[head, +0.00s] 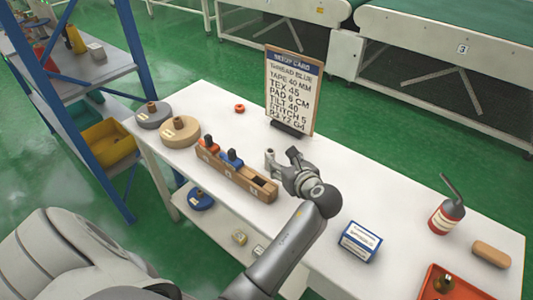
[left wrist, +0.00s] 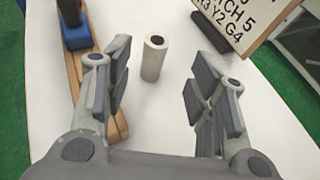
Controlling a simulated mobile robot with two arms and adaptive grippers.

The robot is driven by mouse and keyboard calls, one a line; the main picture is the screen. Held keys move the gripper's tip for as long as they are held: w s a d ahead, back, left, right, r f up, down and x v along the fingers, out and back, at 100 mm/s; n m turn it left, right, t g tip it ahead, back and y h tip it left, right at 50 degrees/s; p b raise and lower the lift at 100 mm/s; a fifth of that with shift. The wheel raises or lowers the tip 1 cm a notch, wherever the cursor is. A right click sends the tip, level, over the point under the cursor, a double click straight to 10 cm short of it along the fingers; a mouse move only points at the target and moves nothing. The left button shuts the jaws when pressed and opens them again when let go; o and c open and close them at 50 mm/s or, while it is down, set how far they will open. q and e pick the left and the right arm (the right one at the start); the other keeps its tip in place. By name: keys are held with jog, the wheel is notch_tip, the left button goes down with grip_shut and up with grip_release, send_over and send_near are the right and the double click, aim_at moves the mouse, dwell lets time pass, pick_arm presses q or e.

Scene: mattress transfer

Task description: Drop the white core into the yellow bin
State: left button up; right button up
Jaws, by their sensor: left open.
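The white core (left wrist: 152,60) is a small upright cylinder with a dark hole in its top, standing on the white table. In the left wrist view it is ahead of and between the spread fingers of my left gripper (left wrist: 158,88), with a gap on both sides. In the head view the core (head: 270,158) shows just left of the open left gripper (head: 285,164), beside the wooden rack. The yellow bin (head: 108,143) sits on a lower level of the blue-framed shelf at the left. My right gripper is not in view.
The wooden rack (head: 262,191) with orange and blue spools stands close to my left gripper. A sign board (head: 293,85) stands behind it. Two round reels (head: 180,131) are at the table's left end. A blue-white box (head: 359,242) and red bottle (head: 446,217) are right.

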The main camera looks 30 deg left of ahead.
aim_at(272, 154)
pick_arm(q)
jog(key=x, duration=0.5)
jog(key=shift+f, duration=0.1)
jog(key=x, duration=0.5)
jog(key=shift+s+a+f, duration=0.1)
jog(key=shift+a+f, duration=0.05)
jog(key=shift+f, duration=0.1)
jog(key=c, duration=1.1)
